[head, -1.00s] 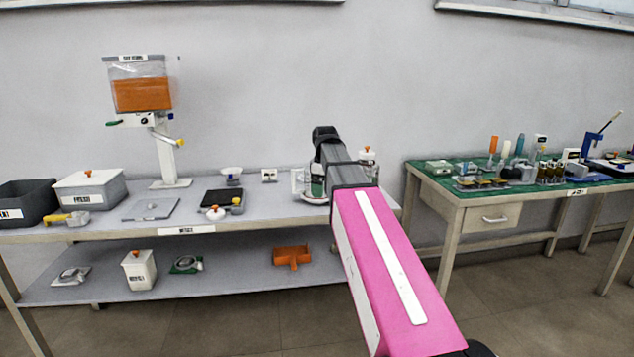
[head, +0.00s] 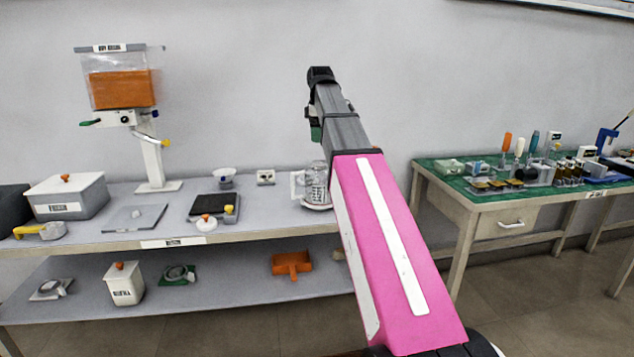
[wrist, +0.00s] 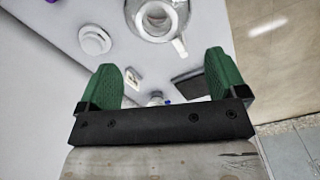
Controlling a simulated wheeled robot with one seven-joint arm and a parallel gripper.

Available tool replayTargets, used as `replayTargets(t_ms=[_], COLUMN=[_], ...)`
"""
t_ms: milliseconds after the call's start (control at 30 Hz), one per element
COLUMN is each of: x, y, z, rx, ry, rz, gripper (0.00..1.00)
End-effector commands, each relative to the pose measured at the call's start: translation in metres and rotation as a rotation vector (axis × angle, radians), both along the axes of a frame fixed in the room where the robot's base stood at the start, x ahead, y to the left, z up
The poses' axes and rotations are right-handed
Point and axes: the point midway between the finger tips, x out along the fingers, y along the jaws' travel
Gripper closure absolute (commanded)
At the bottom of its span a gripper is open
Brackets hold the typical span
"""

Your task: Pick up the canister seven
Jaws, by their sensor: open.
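My gripper (head: 316,125) is raised above the right end of the upper shelf. In the wrist view my gripper (wrist: 163,82) shows two green fingers spread apart with nothing between them. A clear vessel with a white handle (head: 317,186) stands on the shelf below it. What looks like the same vessel (wrist: 157,18) is at the top of the wrist view, beyond the fingertips. A white canister with an orange knob (head: 123,286) stands on the lower shelf; its label is unreadable. No number seven can be read, so I cannot tell which is canister seven.
A dispenser with orange contents (head: 123,88) stands at the back left. A lidded grey bin (head: 75,203), a dark scale (head: 207,205) and an orange scoop (head: 291,263) lie left of my arm. A green-topped table (head: 455,185) with tools is at right.

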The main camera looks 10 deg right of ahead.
Motion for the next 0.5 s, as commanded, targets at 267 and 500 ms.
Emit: replayTargets(t_ms=[267, 500], x=[-0.002, -0.001], y=[0.000, 0.000], z=[-0.018, -0.049], rx=[0.000, 0.000], ry=[0.002, 0.001], rz=[0.010, 0.009], gripper=[0.09, 0.09])
